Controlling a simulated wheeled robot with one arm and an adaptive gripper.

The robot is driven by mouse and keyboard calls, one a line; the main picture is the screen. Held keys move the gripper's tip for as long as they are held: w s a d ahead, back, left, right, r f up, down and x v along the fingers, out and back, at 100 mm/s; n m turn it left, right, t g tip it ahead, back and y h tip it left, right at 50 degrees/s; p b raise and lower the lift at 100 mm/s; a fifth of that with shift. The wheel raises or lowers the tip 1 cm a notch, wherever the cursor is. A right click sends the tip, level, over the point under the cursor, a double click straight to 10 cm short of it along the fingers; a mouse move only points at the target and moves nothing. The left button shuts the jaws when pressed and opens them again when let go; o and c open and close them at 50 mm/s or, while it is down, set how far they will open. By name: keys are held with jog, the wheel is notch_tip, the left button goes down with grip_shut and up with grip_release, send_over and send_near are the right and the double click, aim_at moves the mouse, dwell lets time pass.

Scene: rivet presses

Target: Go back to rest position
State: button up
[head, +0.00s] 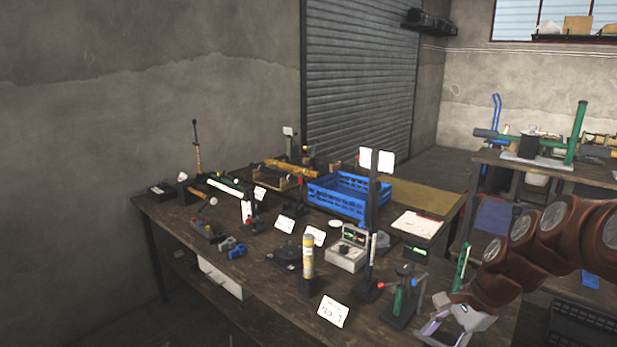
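My gripper (449,327) is low at the right, at the end of my brown arm, over the front right part of the workbench (270,283). Its pale fingers point down and to the left. I cannot tell from this angle whether they are open or shut, and no held object shows. A small green and black press (402,297) stands just left of the gripper, apart from it as far as I can see. A tall black press (370,240) stands farther left.
A blue crate (347,196), a grey box (347,252), a yellow cylinder (308,256) and several white cards crowd the bench. A second bench (497,158) with green tools is at the right. Open floor (428,160) shows beyond, by the shutter.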

jog(key=s+a+r+n+g+h, duration=0.1)
jog(key=s+a+n, duration=0.3)
jog(key=s, duration=0.3)
jog(key=s+a+r+n+g+h, duration=0.1)
jog(key=s+a+n, duration=0.4)
jog(key=s, duration=0.2)
jog(key=s+f+n+g+h, duration=0.1)
jog(key=s+n, duration=0.4)
jog(key=s, duration=0.7)
jog(key=shift+s+d+f+n+h, duration=0.3)
jog(key=shift+d+f+h, duration=0.2)
jog(key=shift+h, duration=0.4)
